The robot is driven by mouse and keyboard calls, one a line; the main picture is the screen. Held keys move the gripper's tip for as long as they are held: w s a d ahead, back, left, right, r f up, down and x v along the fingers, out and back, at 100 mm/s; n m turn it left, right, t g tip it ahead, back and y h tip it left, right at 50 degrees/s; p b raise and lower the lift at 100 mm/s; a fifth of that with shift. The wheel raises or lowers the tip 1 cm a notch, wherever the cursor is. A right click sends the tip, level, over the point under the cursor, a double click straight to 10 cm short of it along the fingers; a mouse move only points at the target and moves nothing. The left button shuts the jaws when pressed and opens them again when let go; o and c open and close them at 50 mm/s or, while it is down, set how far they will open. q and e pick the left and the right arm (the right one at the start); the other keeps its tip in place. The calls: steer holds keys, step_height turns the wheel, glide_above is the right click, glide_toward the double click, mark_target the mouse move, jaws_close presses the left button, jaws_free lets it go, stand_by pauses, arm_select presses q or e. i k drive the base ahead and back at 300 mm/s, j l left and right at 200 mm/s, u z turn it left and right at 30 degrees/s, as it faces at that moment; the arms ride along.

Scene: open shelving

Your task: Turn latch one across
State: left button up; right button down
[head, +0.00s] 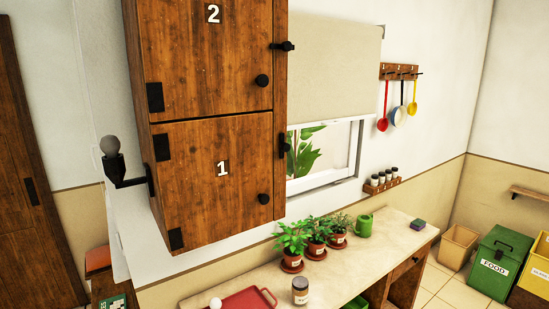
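A wooden wall cabinet with two stacked doors hangs left of the middle in the head view. Door 1 (205,190) is the lower one and looks closed; door 2 (195,60) is above it and also looks closed. The black latch one (284,146) is at the right edge of door 1 and stands upright, along the edge. The black latch two (284,46) lies level, across the edge of door 2. Round black knobs sit on door 1 (263,198) and door 2 (262,80). Neither of my grippers is in view.
Below, a counter (345,278) holds potted plants (292,240), a green mug (364,226), a jar (300,290) and a red tray (245,301). The space before the cabinet doors looks clear.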

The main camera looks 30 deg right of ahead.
mark_target(284, 146)
steer(key=z, duration=1.05)
